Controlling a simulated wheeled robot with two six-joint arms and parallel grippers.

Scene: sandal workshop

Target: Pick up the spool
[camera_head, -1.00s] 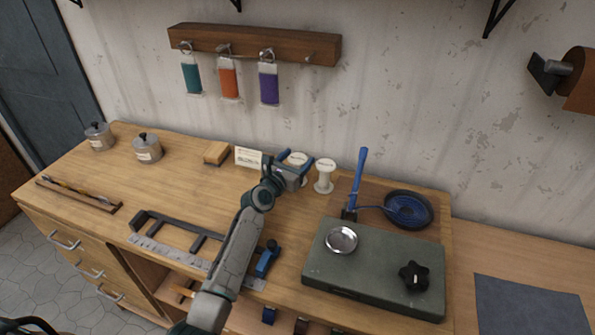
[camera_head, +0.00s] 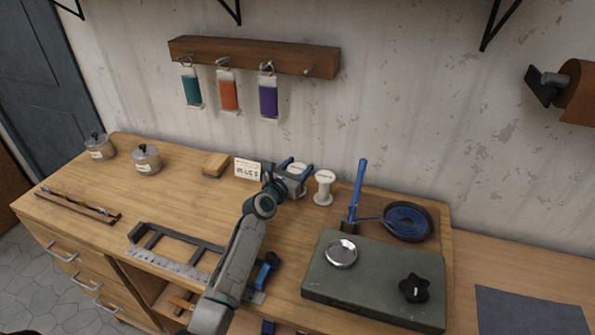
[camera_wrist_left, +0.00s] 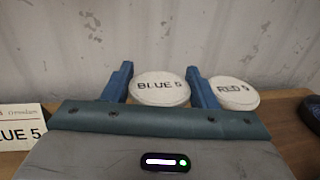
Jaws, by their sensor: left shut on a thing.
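The white spool with a round top marked "BLUE 5" (camera_wrist_left: 160,88) stands between the two blue fingers of my left gripper (camera_head: 298,169). The gripper is shut on it, with one finger on each side in the left wrist view (camera_wrist_left: 161,88). The spool's lower part is hidden behind the gripper body, so I cannot tell whether it touches the bench. A second white spool, marked "RED 5" (camera_wrist_left: 234,93), stands upright just right of the gripper; it also shows in the head view (camera_head: 324,188). My right gripper is not in view.
A "BLUE 5" card (camera_wrist_left: 20,127) stands left of the gripper. A wooden block (camera_head: 215,164) lies further left. On the right are a blue-handled tool (camera_head: 358,188), a dark round pan (camera_head: 408,222) and a grey-green slab (camera_head: 375,283). The wall is close behind.

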